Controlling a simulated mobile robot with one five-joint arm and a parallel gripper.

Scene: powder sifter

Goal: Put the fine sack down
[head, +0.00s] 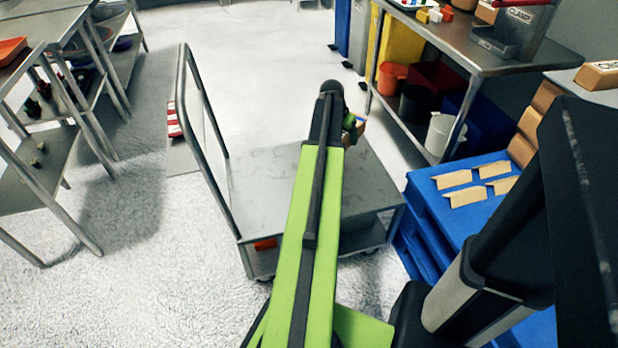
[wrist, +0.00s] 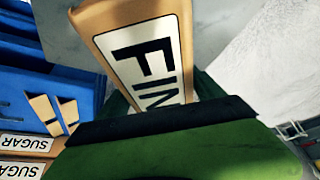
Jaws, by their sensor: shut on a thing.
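The fine sack is tan with a white label; the letters "FIN" show in the wrist view (wrist: 145,60). My gripper (wrist: 155,115) is shut on the sack, and its dark and green parts hide the sack's near end. In the head view a small part of the sack (head: 358,130) shows beside my gripper (head: 350,124), with the rest hidden by my arm. There the sack appears over or near the far right edge of a grey metal cart (head: 255,180). I cannot tell whether the sack touches the cart.
The cart's visible deck is bare, with an upright handle at left. Sacks labelled SUGAR (wrist: 25,143) show in the wrist view. A metal table (head: 440,45) stands behind at right; shelving (head: 50,165) is at left.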

